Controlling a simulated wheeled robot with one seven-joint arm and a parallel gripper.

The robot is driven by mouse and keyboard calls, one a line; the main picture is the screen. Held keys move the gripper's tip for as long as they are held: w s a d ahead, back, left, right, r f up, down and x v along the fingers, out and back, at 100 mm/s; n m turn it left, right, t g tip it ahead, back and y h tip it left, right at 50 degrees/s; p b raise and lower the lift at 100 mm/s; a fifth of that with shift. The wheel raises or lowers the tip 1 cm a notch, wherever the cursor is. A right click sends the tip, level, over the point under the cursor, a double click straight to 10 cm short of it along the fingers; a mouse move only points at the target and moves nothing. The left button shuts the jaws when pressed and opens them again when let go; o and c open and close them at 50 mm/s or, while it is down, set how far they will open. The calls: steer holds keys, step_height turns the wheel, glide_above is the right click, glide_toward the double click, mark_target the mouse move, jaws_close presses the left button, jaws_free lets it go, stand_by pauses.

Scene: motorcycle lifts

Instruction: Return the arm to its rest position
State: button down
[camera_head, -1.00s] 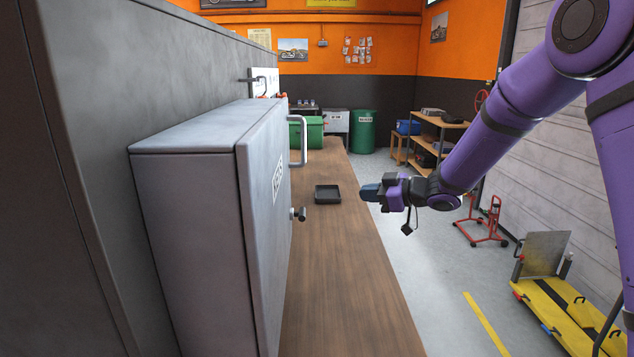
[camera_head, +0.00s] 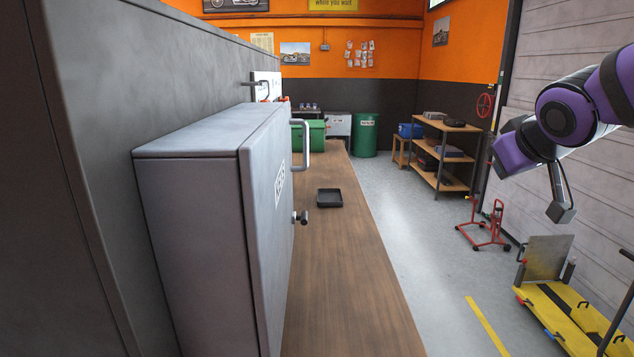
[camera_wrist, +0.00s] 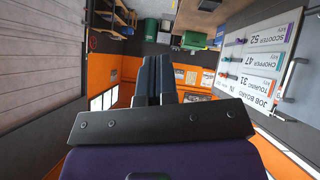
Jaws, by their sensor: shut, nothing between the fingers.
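My purple arm (camera_head: 570,115) is folded up at the right side of the head view, clear of the bench. Its fingers cannot be made out there. In the wrist view my gripper (camera_wrist: 154,65) shows its dark fingers side by side and closed, with nothing held between them. The wrist view is upside down, and the fingers point into open room toward the orange wall.
A grey key cabinet (camera_head: 205,210) with a closed door stands on the wooden bench (camera_head: 345,270), near a black tray (camera_head: 329,198). A yellow lift (camera_head: 565,320) and red stand (camera_head: 485,228) are on the right floor. The wrist view shows a job board (camera_wrist: 258,55).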

steer(key=s+f+m+g, duration=0.1)
steer(key=s+f+g, duration=0.1)
steer(key=s, duration=0.8)
steer(key=s+a+f+m+g+y, duration=0.1)
steer(key=s+f+g, duration=0.1)
steer(key=s, duration=0.8)
steer(key=shift+s+m+g, duration=0.15)
steer(key=shift+m+g, duration=0.15)
steer(key=shift+g, duration=0.2)
steer(key=shift+a+r, duration=0.1)
